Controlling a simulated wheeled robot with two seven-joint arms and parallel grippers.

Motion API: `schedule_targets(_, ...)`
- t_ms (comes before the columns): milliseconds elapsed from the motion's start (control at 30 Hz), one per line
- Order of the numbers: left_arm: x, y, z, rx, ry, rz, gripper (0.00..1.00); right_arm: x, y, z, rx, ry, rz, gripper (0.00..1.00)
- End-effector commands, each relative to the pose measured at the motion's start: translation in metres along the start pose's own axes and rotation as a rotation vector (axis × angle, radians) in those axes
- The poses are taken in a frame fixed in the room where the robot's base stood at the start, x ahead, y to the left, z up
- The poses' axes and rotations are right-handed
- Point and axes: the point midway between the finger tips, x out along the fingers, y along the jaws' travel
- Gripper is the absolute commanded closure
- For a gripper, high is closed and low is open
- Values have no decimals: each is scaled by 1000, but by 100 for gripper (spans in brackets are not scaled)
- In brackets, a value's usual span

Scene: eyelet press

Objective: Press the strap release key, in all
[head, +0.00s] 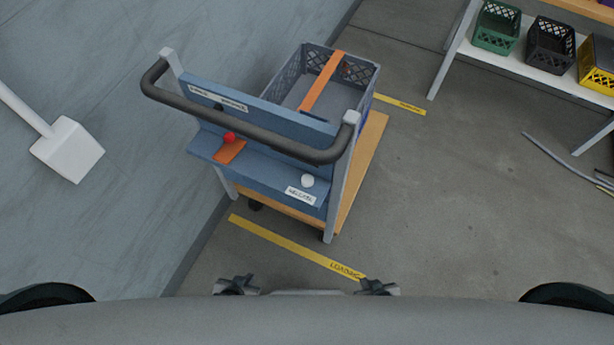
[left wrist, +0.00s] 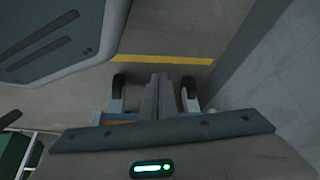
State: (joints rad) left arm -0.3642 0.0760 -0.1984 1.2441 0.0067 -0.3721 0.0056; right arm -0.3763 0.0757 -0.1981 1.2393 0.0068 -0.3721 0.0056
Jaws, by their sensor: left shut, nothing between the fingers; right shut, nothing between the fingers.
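A cart with a blue panel (head: 265,178) stands ahead of me in the head view. On its panel are a red knob (head: 229,137) by an orange plate (head: 230,152), and a white round button (head: 307,181) beside a small label (head: 300,196). The label is too small to read surely, so I cannot tell which is the strap release key. An orange strap (head: 322,82) crosses the cart's bin. My left gripper (head: 237,286) and right gripper (head: 378,287) are low in the view, apart from the cart. In the left wrist view, the left fingers (left wrist: 159,78) are shut and empty.
A dark handlebar (head: 250,135) curves over the panel. Yellow floor tape (head: 290,244) lies between me and the cart. A shelf with crates (head: 550,44) is at upper right.

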Motion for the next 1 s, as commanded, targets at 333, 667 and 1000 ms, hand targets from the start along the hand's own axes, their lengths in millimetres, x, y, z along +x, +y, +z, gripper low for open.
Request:
schedule_targets(333,-2,2,10,-1,-12,2,100,0,-1,3,0,-4,-1,100)
schedule_targets(667,-4,4,23,-2,-30,4,100,0,0,1,0,-1,0,100)
schedule_targets(1000,-2,2,12,-1,-15,2,100,1,1,-7,-1,9,1,100)
